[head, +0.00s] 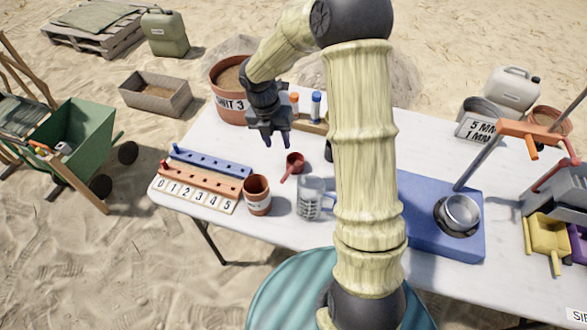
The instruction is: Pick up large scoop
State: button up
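A small red scoop (294,162) with a round cup lies on the white table (225,150), its handle pointing toward the front left. No label shows which is the large scoop. My gripper (276,142) points down above the table, just left of and behind the red scoop in the picture. Its fingers are apart with nothing visible between them.
A terracotta cup (257,196) and a clear measuring jug (310,200) stand in front of the red scoop. Numbered peg racks (200,185) lie to the left, a sand-filled pot (229,108) behind. A blue platform (440,235) with a metal bowl (462,211) is at right.

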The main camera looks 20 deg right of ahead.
aim_at(286, 174)
dwell(0.3)
jog(key=f, duration=0.4)
jog(key=d+f, duration=0.1)
jog(key=f, duration=0.3)
jog(key=s+f, duration=0.1)
jog(key=f, duration=0.3)
jog(key=shift+d, duration=0.4)
jog(key=shift+s+d+f, duration=0.15)
jog(key=shift+s+f, duration=0.05)
jog(key=shift+f, duration=1.15)
jog(key=shift+s+d+f, duration=0.1)
jog(key=shift+s+f, duration=0.1)
jog(key=shift+f, duration=1.1)
grip_shut()
